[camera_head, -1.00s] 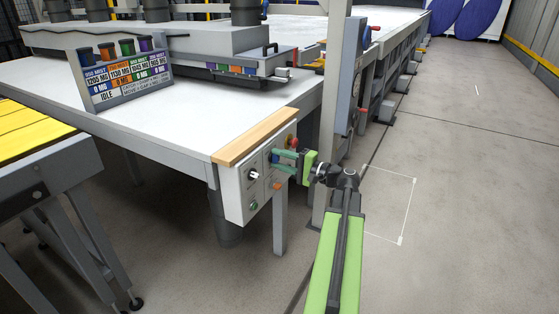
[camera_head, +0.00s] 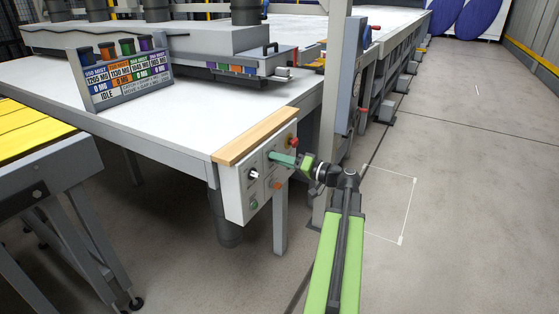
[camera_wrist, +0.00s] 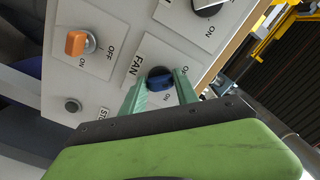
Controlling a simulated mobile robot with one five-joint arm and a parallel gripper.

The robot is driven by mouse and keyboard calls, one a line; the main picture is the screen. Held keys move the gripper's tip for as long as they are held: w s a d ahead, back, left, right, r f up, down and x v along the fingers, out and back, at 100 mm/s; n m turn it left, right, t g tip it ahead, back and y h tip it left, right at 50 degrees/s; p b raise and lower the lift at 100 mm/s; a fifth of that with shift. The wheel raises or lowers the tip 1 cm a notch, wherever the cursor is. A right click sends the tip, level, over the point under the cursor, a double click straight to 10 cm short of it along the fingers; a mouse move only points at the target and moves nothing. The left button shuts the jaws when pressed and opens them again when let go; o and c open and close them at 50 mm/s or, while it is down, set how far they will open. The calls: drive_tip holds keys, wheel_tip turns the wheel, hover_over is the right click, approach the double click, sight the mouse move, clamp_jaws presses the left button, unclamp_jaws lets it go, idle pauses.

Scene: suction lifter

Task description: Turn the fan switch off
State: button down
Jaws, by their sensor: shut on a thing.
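The fan switch (camera_wrist: 160,79) is a blue knob on a white plate lettered FAN, with OFF and ON marks, in the wrist view. My gripper (camera_wrist: 161,88) has its two green fingers on either side of the knob and is shut on it. In the head view, my gripper (camera_head: 276,158) reaches the control panel (camera_head: 236,190) at the table's corner from the right. The fingers hide the knob there.
An orange knob (camera_wrist: 76,43) with OFF and ON marks sits beside the fan plate, and a black knob (camera_wrist: 208,6) is on the other side. A red button (camera_head: 292,141) is close to my gripper. A grey post (camera_head: 333,100) stands behind my arm. The floor at right is clear.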

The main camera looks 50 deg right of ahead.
drive_tip(key=shift+n, duration=0.5)
drive_tip(key=c, duration=1)
unclamp_jaws()
drive_tip(key=shift+o, duration=0.2)
drive_tip(key=v, duration=1.7)
drive_tip(key=shift+s, duration=0.25)
drive_tip(key=shift+s+f, duration=0.1)
